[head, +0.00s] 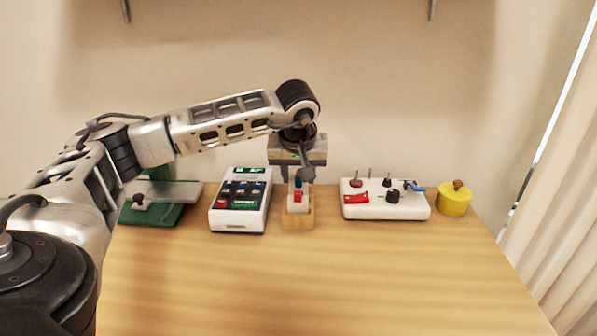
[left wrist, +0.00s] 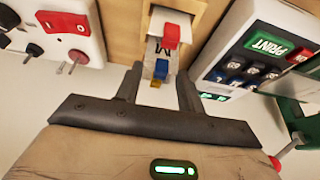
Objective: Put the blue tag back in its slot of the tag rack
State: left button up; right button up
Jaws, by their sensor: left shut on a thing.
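The tag rack (head: 298,222) is a small light wooden block in the middle of the table's back part; it also shows in the left wrist view (left wrist: 121,26). A white tag with a red top (head: 297,197) stands at its front, and this red tag also shows in the left wrist view (left wrist: 171,36). My left gripper (head: 298,178) is over the rack, pointing down, shut on the blue tag (left wrist: 161,68) behind the red one. A yellow bit (left wrist: 155,84) shows beside the blue top. The blue tag's lower end and the slot are hidden. My right gripper is not in view.
A white label printer (head: 241,203) with dark keys stands close left of the rack. A white switch box (head: 385,207) with knobs is to the right, then a yellow round pot (head: 454,200). A green device (head: 152,213) is far left. The front table (head: 330,285) is clear.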

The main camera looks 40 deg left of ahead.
pick_arm(q)
jog(key=shift+f, duration=0.35)
jog(key=o, duration=1.1)
jog(key=shift+r, duration=0.3)
jog(key=p+v, duration=0.1)
jog(key=v, duration=1.4)
jog(key=shift+r, duration=0.2)
